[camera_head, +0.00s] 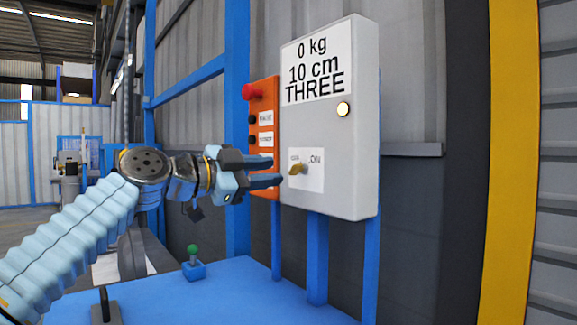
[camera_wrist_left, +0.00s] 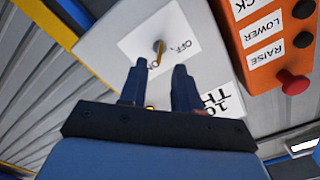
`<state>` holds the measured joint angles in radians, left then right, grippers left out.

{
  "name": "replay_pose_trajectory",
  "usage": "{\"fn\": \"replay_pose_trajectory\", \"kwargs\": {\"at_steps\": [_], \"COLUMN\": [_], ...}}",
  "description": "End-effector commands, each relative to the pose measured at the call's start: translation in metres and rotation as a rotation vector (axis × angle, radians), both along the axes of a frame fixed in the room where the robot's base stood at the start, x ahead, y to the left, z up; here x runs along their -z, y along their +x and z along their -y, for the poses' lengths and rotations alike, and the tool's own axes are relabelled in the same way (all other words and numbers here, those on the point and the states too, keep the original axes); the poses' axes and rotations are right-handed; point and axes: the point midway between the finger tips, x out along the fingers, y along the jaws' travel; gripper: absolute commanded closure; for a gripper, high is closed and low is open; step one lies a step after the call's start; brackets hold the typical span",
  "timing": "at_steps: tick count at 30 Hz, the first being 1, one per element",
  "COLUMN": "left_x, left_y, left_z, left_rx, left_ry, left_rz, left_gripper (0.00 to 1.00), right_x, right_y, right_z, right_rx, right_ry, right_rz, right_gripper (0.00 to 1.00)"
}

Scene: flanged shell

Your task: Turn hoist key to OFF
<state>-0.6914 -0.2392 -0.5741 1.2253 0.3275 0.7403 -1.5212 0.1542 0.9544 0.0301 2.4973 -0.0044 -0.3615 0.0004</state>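The hoist key (camera_head: 298,168) is a small brass key on a white label plate (camera_head: 313,183), low on the front of the grey control box (camera_head: 345,120). The plate carries an ON mark at right and a partly hidden OFF mark at left. My left gripper (camera_head: 281,170) points at the key from the left, its two dark blue fingers open and empty. In the left wrist view, the key (camera_wrist_left: 159,50) shows in line with the gap between the fingertips (camera_wrist_left: 159,68), just beyond them. I cannot tell its exact angle. My right gripper is not in view.
The box display (camera_head: 316,70) reads 0 kg, 10 cm, THREE, with a lit round lamp (camera_head: 343,109) below. An orange button panel (camera_head: 264,140) with a red knob (camera_head: 252,91) stands close beside my gripper. A green-topped joystick (camera_head: 193,262) sits on the blue table (camera_head: 240,295).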

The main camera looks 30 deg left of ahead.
Motion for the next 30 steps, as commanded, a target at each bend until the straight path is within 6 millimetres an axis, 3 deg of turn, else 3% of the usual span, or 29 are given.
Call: {"fn": "replay_pose_trajectory", "kwargs": {"at_steps": [3, 9, 20, 27, 30], "left_x": [-0.002, -0.001, 0.000, 0.000, 0.000], "left_y": [0.024, 0.048, 0.054, 0.054, 0.054], "left_z": [0.011, 0.020, 0.022, 0.022, 0.022], "left_rx": [0.001, 0.001, 0.001, 0.001, 0.001], "left_ry": [0.000, -0.001, -0.001, -0.001, -0.001], "left_rz": [-0.003, -0.001, 0.000, 0.000, 0.000], "left_gripper": [0.68, 0.68, 0.68, 1.00, 1.00], "right_x": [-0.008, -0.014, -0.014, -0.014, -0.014], "right_y": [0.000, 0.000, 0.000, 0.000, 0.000], "right_z": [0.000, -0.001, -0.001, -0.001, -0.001], "right_rx": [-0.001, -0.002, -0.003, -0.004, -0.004], "right_ry": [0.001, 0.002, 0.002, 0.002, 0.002], "right_rz": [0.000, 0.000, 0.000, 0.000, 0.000], "right_gripper": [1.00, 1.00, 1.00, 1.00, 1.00]}}
